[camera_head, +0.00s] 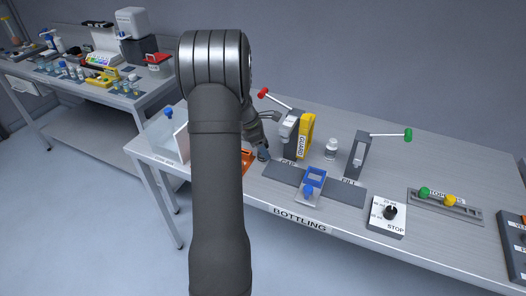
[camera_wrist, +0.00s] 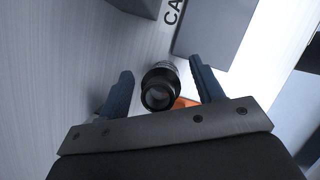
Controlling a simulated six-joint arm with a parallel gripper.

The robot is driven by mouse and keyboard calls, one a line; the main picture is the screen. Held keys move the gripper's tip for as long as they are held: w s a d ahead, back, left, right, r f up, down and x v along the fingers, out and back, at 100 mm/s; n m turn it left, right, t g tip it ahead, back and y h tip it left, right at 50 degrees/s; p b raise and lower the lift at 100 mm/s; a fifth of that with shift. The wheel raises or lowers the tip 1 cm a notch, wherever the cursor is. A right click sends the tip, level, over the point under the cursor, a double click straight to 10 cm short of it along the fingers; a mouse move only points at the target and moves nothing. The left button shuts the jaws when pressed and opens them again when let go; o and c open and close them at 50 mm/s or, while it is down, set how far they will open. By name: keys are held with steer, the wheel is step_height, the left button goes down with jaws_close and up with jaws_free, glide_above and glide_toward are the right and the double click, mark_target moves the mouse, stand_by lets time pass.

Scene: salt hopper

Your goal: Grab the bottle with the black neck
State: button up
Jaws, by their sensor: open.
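The bottle with the black neck (camera_wrist: 160,88) shows in the wrist view, seen from above along its dark round mouth. My gripper (camera_wrist: 161,70) is open, with one blue finger on each side of the bottle. A gap shows between the bottle and each finger, so the fingers look apart from it. In the head view my gripper (camera_head: 262,153) is low over the left part of the bottling table, partly hidden by my arm. I cannot make out the black-necked bottle in that view.
An orange piece (camera_head: 248,161) lies beside my gripper. Right of it stand the red-handled press (camera_head: 288,124), a yellow guard (camera_head: 306,135), a white jar (camera_head: 331,147), a blue frame (camera_head: 315,176) and the green-handled press (camera_head: 358,155). A clear bin (camera_head: 170,142) stands left.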

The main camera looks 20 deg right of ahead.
steer(key=shift+d+f, duration=0.1)
steer(key=shift+f, duration=0.1)
steer(key=c, duration=1)
steer(key=shift+c, duration=0.3)
steer(key=shift+r, duration=0.2)
